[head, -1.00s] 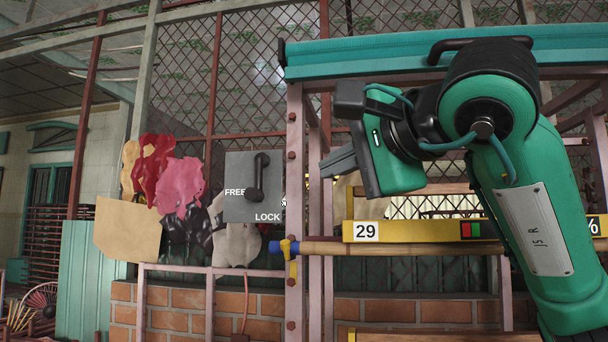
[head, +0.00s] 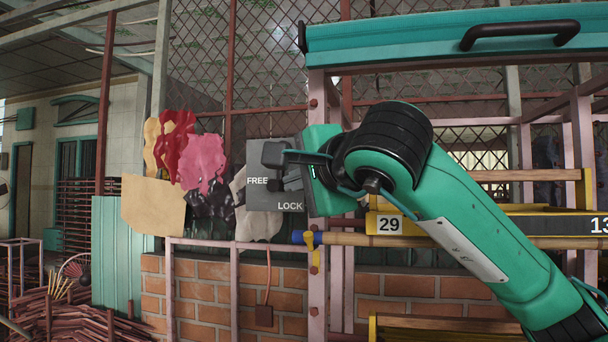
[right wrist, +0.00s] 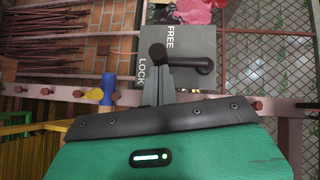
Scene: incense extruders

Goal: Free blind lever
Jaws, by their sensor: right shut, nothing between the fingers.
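A grey plate (head: 258,203) marked FREE and LOCK is mounted left of a pink upright post. It also shows, turned sideways, in the right wrist view (right wrist: 190,42). The black lever (right wrist: 203,65) on the plate is mostly hidden by my right gripper in the head view. In the right wrist view its handle lies along the plate, which is upright in the head view. My right gripper (head: 285,178) is shut and empty in front of the plate. Its fingertips overlap the lever's knobbed end in the right wrist view (right wrist: 163,75); contact cannot be told. My left gripper is not in view.
The pink post (head: 317,110) stands close to the plate's right. Coloured sheets (head: 203,160) hang at the left. A brick wall (head: 210,290) is below.

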